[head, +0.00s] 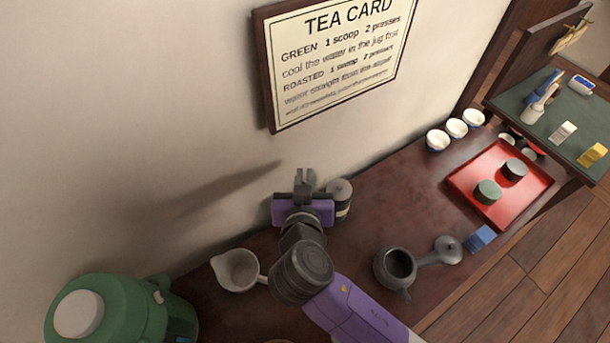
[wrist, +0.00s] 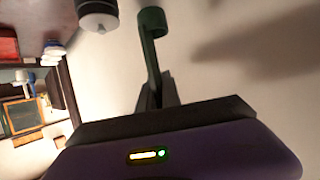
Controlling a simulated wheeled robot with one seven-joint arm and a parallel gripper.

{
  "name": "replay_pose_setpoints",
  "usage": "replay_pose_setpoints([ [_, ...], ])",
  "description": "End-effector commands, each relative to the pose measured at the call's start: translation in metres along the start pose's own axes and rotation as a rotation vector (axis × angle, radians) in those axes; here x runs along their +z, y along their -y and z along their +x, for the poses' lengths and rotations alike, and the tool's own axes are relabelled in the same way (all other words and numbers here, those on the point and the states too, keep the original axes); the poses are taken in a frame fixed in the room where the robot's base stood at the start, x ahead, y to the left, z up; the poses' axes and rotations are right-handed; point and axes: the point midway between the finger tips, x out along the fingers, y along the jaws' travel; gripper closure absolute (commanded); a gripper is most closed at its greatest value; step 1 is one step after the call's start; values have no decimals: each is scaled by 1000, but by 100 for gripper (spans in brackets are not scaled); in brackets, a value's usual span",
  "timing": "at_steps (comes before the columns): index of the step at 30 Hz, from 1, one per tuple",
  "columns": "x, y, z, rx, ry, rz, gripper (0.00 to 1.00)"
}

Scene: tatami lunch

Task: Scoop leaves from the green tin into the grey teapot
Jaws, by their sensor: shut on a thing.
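My gripper is well apart from both.
A grey-topped canister (head: 340,193) stands close beside my gripper. A pale jug (head: 235,270) and green urn (head: 110,312) are at left. A dark tin (head: 514,170) shares the red tray (head: 535,190). White cups (head: 457,128) stand behind. A grey lid-like piece (head: 448,248) lies by the teapot.

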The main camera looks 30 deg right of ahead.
Motion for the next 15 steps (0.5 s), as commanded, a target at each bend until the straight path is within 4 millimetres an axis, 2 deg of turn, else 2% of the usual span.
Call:
replay_pose_setpoints([
  [15,35,1,14,-1,0,0,100],
])
